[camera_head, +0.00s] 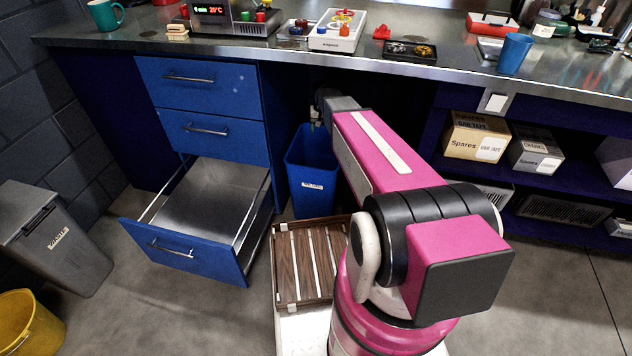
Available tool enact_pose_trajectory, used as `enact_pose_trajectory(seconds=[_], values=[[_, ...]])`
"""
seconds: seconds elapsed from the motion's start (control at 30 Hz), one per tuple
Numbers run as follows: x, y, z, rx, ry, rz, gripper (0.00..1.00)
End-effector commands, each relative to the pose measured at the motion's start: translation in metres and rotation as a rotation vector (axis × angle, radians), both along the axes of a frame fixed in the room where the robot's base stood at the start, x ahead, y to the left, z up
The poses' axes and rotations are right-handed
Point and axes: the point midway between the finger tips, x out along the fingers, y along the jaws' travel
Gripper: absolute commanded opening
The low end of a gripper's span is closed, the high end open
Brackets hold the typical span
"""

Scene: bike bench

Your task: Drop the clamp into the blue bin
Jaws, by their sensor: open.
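The blue bin (311,180) stands upright on the floor under the bench, just right of the drawer unit, with a white label on its front. My gripper (316,123) is small in the picture, above the bin's back part at the far end of my pink arm. It is open, and I see nothing held in it. I cannot make out a clamp for certain. A small red object (381,32) lies on the bench top, but its shape is too small to name. The bin's inside is mostly hidden.
The bottom blue drawer (171,251) is pulled out and looks empty. The steel bench edge (270,55) runs above the bin. A grey bin (62,244) and yellow bucket (27,326) stand at left. Cardboard boxes (476,136) fill the right shelf.

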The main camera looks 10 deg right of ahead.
Motion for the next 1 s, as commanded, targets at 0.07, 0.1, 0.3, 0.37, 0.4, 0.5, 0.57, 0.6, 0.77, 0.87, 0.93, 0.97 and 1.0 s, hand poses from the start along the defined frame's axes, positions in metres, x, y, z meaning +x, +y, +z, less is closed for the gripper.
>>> enact_pose_trajectory(seconds=[0.07,0.1,0.3,0.37,0.4,0.5,0.57,0.6,0.77,0.87,0.93,0.97,1.0], values=[[-0.001,0.0,0.012,0.0,-0.001,0.0,0.72],[0.0,0.0,0.017,0.0,-0.002,0.0,0.72],[0.0,0.0,0.03,0.0,0.0,0.0,0.72],[0.0,0.0,0.031,0.0,0.0,0.0,0.72],[0.0,0.0,0.031,0.0,0.001,0.0,0.72],[0.0,0.0,0.031,0.0,0.001,0.0,0.72],[-0.001,0.0,0.031,0.0,0.001,0.0,0.72],[-0.004,0.0,0.031,0.0,0.001,0.001,0.72],[-0.057,-0.001,0.034,0.0,0.001,0.023,0.72],[-0.116,-0.002,0.038,0.0,0.0,0.049,0.72],[-0.155,-0.002,0.041,0.0,-0.001,0.069,0.72],[-0.171,-0.002,0.042,0.0,-0.002,0.078,0.72],[-0.19,-0.003,0.044,0.0,-0.003,0.089,0.72]])
